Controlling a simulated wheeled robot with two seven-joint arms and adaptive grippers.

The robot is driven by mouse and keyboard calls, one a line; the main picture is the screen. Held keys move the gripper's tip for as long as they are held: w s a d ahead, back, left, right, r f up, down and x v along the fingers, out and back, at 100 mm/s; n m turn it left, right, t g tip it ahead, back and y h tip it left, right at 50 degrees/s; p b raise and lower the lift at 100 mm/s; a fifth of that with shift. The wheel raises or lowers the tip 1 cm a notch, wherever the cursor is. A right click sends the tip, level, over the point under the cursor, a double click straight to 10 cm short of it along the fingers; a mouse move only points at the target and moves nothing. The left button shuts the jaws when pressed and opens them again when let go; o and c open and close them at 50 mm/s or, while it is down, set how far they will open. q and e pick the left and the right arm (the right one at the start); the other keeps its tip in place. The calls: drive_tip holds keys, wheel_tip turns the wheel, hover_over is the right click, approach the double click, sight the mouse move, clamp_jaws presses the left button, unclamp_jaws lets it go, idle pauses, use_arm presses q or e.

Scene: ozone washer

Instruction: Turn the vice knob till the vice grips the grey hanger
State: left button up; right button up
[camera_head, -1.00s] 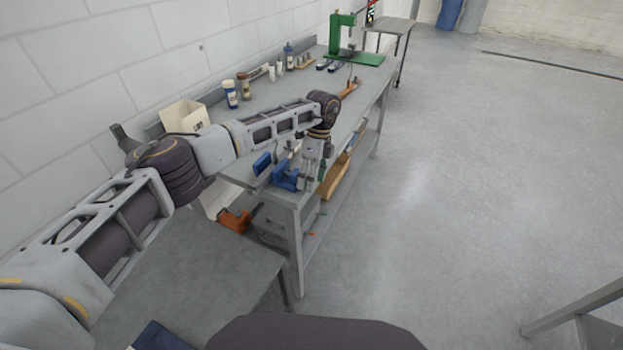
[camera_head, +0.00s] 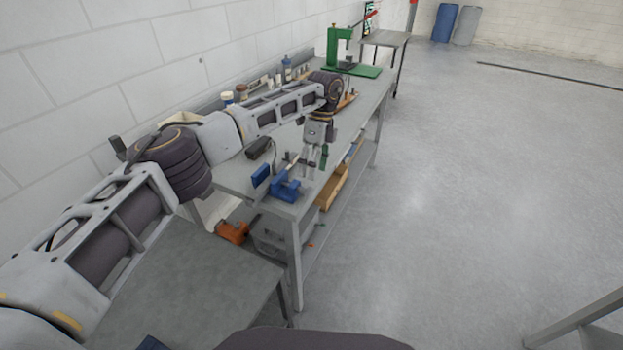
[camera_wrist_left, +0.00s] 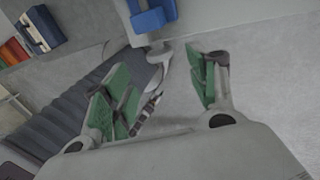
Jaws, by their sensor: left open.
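The blue vice (camera_head: 286,189) stands at the near end of the grey workbench, with a separate-looking blue jaw (camera_head: 261,175) to its left. It also shows at the top of the left wrist view (camera_wrist_left: 152,16), with a pale rounded part (camera_wrist_left: 159,55) below it that looks like its knob. My left gripper (camera_head: 316,160) hangs just behind and to the right of the vice. In the left wrist view its green-padded fingers (camera_wrist_left: 163,78) are spread and hold nothing; the pale part lies beyond the gap. I cannot make out the grey hanger clearly. My right gripper is out of view.
The grey workbench (camera_head: 232,178) runs along the white wall. A green press (camera_head: 345,58) stands at its far end. Bottles (camera_head: 287,68) line the back edge. An orange clamp-like tool (camera_head: 232,232) is below the near end. Open floor (camera_head: 450,190) lies to the right.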

use_arm(q)
drive_tip(key=shift+v, duration=2.05)
